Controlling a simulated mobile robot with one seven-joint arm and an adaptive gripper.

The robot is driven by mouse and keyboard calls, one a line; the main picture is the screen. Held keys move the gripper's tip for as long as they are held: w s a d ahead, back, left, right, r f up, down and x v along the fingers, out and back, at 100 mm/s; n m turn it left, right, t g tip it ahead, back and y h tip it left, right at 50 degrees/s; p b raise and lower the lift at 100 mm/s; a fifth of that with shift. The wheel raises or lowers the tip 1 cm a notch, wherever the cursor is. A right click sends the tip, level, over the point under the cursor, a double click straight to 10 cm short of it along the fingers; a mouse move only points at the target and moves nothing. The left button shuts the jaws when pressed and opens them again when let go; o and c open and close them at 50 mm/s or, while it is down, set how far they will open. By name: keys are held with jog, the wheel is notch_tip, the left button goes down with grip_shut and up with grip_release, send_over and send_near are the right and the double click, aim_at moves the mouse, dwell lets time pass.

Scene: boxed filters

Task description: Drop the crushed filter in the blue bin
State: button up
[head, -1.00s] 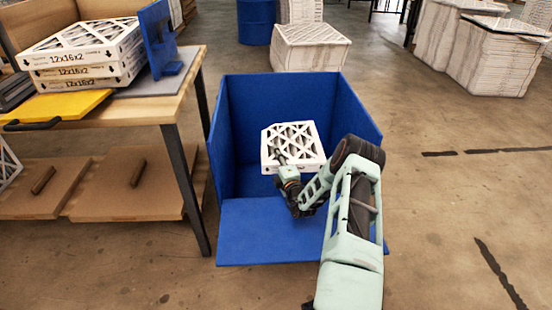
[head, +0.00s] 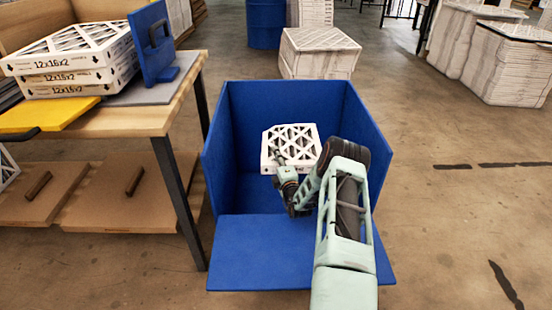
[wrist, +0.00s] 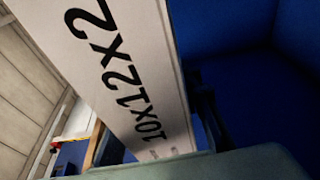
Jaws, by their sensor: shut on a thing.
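A white boxed filter (head: 291,137) with a lattice face and an uneven upper left corner is held by my gripper (head: 280,163). In the head view it appears within the outline of the blue bin (head: 225,165), in front of its back wall. I cannot tell how high it is above the floor of the bin. My gripper is shut on the filter's near side; the fingertips are hard to make out. In the wrist view, the filter's white edge (wrist: 125,60) reads "10x12x2", with blue bin walls (wrist: 235,75) to the right.
A wooden table (head: 150,118) at the left carries stacked 12x16x2 filters (head: 75,62), a yellow board (head: 45,113) and an upright blue plate (head: 153,45). White stacks (head: 318,52) stand behind the bin.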

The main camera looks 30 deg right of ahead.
dwell(0.3)
jog(key=o, duration=1.3)
